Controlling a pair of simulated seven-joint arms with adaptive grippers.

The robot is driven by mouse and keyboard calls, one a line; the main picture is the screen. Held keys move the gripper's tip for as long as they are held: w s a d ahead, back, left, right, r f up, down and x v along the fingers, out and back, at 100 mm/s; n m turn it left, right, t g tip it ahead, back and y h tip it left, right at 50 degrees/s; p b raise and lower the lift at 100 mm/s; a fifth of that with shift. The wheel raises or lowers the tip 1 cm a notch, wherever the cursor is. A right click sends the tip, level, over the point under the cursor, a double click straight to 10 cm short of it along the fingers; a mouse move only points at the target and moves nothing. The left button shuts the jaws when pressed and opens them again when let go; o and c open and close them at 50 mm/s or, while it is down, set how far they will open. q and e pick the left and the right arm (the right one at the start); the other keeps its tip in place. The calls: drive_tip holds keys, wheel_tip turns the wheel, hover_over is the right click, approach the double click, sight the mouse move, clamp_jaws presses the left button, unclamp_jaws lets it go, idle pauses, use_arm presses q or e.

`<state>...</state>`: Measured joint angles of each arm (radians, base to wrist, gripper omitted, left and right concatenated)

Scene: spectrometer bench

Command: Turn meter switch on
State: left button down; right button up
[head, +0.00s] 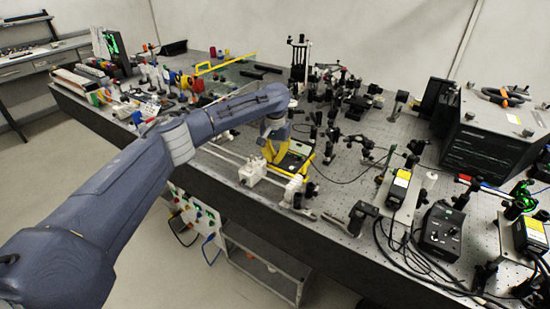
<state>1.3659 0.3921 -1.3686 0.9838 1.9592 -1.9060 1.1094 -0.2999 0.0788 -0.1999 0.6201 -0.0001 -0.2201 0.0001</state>
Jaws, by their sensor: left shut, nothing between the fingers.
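A yellow-cased meter (297,159) with a grey-green face lies near the front edge of the optical bench, in the middle of the head view. Its switch is too small or too hidden to make out. My left arm reaches in from the left, and my left gripper (268,147) is shut and empty at the meter's left side. The wrist and gripper hide part of the meter. I cannot tell whether the fingertips touch it. My right gripper is not in view.
White fittings (252,172) sit at the bench edge just in front of the meter. Black optical mounts crowd the bench behind and to the right. A black control box (440,232) with cables and a large dark unit (490,135) stand at the right.

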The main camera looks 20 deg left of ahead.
sight(275, 157)
use_arm(q)
drive_tip(key=shift+m, duration=0.4)
drive_tip(key=m, duration=0.2)
drive_tip(key=shift+m, duration=0.4)
drive_tip(key=m, duration=0.3)
drive_tip(key=shift+m, duration=0.4)
drive_tip(key=m, duration=0.6)
drive_tip(key=shift+m, duration=0.4)
drive_tip(key=c, duration=2.2)
unclamp_jaws()
drive_tip(key=c, duration=1.3)
unclamp_jaws()
drive_tip(key=shift+c, duration=0.2)
drive_tip(key=shift+r, duration=0.1)
wheel_tip(275, 157, up, 12)
